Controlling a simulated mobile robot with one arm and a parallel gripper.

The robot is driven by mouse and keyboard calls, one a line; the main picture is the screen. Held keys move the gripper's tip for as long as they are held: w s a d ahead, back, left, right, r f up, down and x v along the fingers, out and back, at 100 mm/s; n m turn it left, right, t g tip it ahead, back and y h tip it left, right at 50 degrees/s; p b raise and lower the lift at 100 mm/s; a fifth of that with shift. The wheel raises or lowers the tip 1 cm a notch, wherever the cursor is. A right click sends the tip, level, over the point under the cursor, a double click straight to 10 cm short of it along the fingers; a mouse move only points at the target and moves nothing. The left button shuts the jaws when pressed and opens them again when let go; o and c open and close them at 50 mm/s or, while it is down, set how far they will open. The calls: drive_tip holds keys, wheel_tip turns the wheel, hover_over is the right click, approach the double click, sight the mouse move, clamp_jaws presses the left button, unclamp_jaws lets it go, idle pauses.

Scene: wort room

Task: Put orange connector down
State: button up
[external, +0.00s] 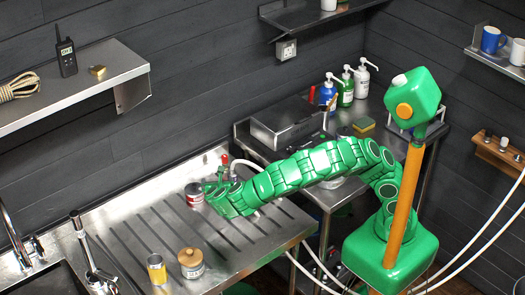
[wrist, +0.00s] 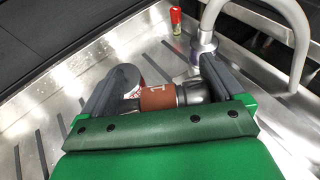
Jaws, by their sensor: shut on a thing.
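The orange connector (wrist: 158,97) lies crosswise between the two dark fingers of my gripper (wrist: 160,92) in the wrist view. It has a rust-orange band and dark grey ends. My gripper is shut on it, low over the grooved steel drainboard (wrist: 60,90). In the external view my gripper (external: 212,187) is at the back right of the drainboard (external: 150,225), just right of a red-and-white can (external: 194,195). I cannot make out the connector there. Whether it touches the board cannot be told.
A small red bottle (wrist: 176,20) stands behind. A yellow-banded can (external: 156,268) and a wooden-lidded jar (external: 191,262) stand at the front. The drainboard's middle is clear.

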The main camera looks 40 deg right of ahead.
drive_tip(key=shift+s+d+r, duration=0.4)
drive_tip(key=shift+s+d, duration=0.15)
drive_tip(key=shift+s, duration=0.2)
drive_tip(key=shift+s+d+r, duration=0.4)
drive_tip(key=shift+s+d, duration=0.1)
drive_tip(key=shift+s, duration=0.25)
